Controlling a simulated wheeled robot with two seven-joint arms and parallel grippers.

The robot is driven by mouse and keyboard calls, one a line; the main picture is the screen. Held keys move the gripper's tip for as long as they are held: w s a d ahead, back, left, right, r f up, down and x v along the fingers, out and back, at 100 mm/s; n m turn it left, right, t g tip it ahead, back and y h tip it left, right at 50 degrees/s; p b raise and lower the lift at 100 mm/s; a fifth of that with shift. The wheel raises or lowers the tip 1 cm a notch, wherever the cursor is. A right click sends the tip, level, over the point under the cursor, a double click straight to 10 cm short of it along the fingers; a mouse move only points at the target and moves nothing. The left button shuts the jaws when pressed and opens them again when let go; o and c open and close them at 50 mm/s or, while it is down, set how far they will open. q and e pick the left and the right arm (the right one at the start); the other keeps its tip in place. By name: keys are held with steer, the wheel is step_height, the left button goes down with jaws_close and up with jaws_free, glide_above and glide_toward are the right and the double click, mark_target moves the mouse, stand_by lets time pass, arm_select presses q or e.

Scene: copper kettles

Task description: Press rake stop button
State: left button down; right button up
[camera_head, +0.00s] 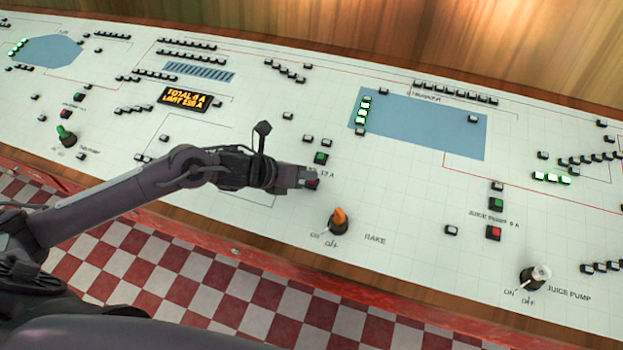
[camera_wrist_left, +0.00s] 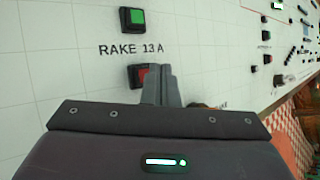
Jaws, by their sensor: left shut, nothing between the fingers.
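The rake stop button is a red square button in a black frame; in the left wrist view the red button (camera_wrist_left: 141,76) sits below the label "RAKE 13 A". In the head view the red button (camera_head: 313,183) is mostly hidden by my gripper. A green button (camera_wrist_left: 134,18) is above the label, and it also shows in the head view (camera_head: 320,158). My left gripper (camera_head: 306,179) is shut and empty, its fingertips (camera_wrist_left: 165,84) overlapping the right edge of the red button. I cannot tell whether they touch it. My right gripper is not in view.
The orange rake knob (camera_head: 339,219) stands just right of my gripper. A green knob (camera_head: 66,136) and a white juice pump knob (camera_head: 534,277) stand farther off. The juice pump's red button (camera_head: 493,233) is to the right. The white panel (camera_head: 400,235) is tilted, with a wooden front edge.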

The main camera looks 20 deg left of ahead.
arm_select(q)
steer(key=r+p, duration=0.1)
steer(key=r, duration=0.1)
steer(key=s+r+p, duration=0.1)
steer(key=r+p, duration=0.1)
steer(key=shift+r, duration=0.4)
steer(key=shift+a, duration=0.1)
stand_by(0.5)
